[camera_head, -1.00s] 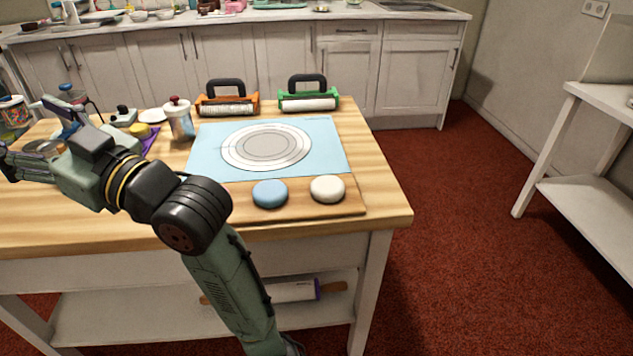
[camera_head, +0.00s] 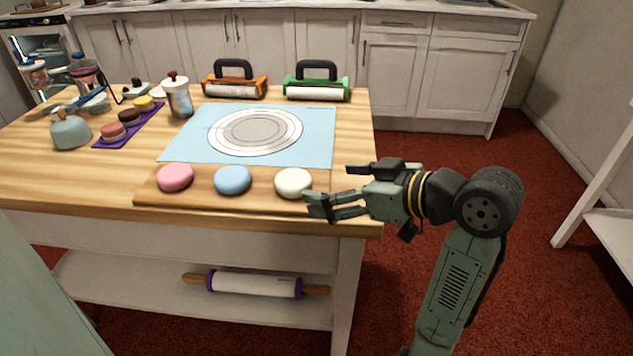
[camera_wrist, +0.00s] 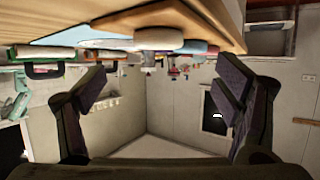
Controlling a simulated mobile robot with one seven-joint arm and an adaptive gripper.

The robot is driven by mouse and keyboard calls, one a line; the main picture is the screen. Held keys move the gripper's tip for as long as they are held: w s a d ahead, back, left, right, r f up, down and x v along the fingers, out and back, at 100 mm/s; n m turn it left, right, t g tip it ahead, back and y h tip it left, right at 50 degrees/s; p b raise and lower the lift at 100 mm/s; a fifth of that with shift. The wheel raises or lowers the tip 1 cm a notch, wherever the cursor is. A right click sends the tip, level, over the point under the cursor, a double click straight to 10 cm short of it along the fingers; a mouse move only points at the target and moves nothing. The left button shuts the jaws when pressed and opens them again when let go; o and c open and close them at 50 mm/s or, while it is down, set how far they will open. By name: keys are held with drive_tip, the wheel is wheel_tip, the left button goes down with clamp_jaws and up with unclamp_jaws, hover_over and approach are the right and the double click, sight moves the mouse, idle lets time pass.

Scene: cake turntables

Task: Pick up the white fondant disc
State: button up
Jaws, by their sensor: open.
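The white fondant disc (camera_head: 293,183) lies on the right end of a wooden board (camera_head: 262,202) near the table's front edge. It also shows at the top of the wrist view (camera_wrist: 158,39), which is upside down. My gripper (camera_head: 335,188) is open and empty just right of the disc, its fingers pointing left. In the head view the nearer fingertip slightly overlaps the disc's right edge; I cannot tell if it touches. In the wrist view both fingers (camera_wrist: 165,85) are spread wide, with the disc outside the space between them.
A blue disc (camera_head: 233,180) and a pink disc (camera_head: 175,177) lie left of the white one on the board. Orange (camera_head: 235,85) and green (camera_head: 317,88) rollers stand at the back.

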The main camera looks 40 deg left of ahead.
sight(285, 179)
drive_tip(key=x, duration=0.4)
drive_tip(key=shift+s+r, duration=0.1)
drive_tip(key=shift+w+p+x, duration=0.2)
drive_tip(key=shift+p+x, duration=0.3)
drive_tip(key=shift+x, duration=2.3)
drive_tip(key=c, duration=1.3)
drive_tip(key=shift+w, duration=0.1)
